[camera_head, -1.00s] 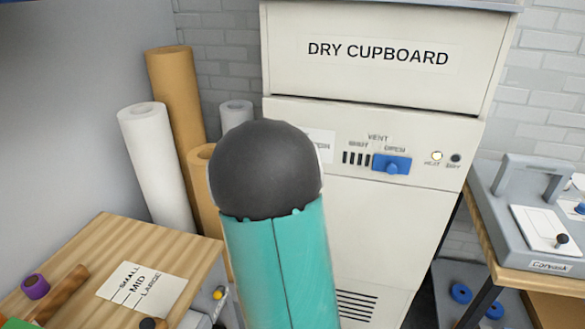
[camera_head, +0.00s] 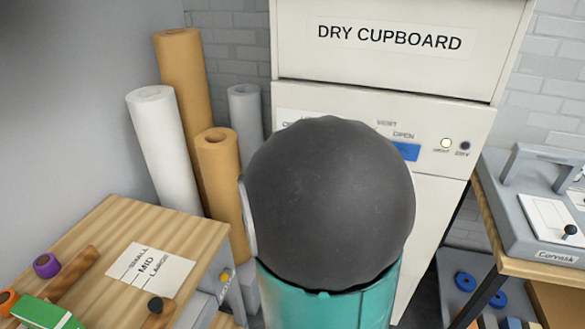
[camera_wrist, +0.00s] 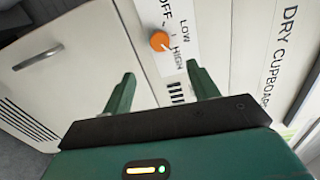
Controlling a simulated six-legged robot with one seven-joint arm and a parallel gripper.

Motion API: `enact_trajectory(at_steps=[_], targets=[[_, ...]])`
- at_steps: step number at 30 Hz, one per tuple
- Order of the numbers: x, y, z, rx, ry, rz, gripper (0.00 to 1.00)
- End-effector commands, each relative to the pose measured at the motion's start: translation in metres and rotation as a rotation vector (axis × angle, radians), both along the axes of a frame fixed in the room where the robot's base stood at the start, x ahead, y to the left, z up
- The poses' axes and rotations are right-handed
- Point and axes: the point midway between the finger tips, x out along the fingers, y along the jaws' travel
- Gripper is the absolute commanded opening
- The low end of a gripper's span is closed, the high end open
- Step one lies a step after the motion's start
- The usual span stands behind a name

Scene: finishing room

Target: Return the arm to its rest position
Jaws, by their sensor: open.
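My arm (camera_head: 330,205) shows in the head view as a dark rounded joint above a teal link, in front of the dry cupboard (camera_head: 385,40). It hides much of the cupboard's lower front. My gripper (camera_wrist: 162,88) shows in the wrist view with its two green fingers apart and nothing between them. It faces the cupboard's control panel, where an orange knob (camera_wrist: 160,41) sits by the words OFF, LOW and HIGH. The fingers appear clear of the knob. The gripper is not seen in the head view.
A wooden bench (camera_head: 90,235) with a size card (camera_head: 150,272) and a purple ring (camera_head: 47,265) is at the left. Several paper rolls (camera_head: 165,150) stand behind it. A grey press (camera_head: 530,200) sits on a table at the right. A door handle (camera_wrist: 37,56) shows in the wrist view.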

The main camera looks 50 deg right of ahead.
Motion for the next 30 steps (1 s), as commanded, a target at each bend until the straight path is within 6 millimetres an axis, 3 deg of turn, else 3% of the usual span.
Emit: enact_trajectory(at_steps=[11, 16, 20, 24, 27, 30], targets=[[0.000, 0.000, 0.000, 0.000, 0.001, 0.001, 0.59], [0.020, 0.020, 0.003, 0.024, 0.068, 0.104, 0.59], [0.053, 0.068, 0.008, 0.043, 0.226, 0.327, 0.59], [0.077, 0.139, 0.015, -0.005, 0.456, 0.628, 0.59], [0.079, 0.192, 0.019, -0.083, 0.628, 0.837, 0.59], [0.069, 0.241, 0.022, -0.192, 0.803, 1.036, 0.59]])
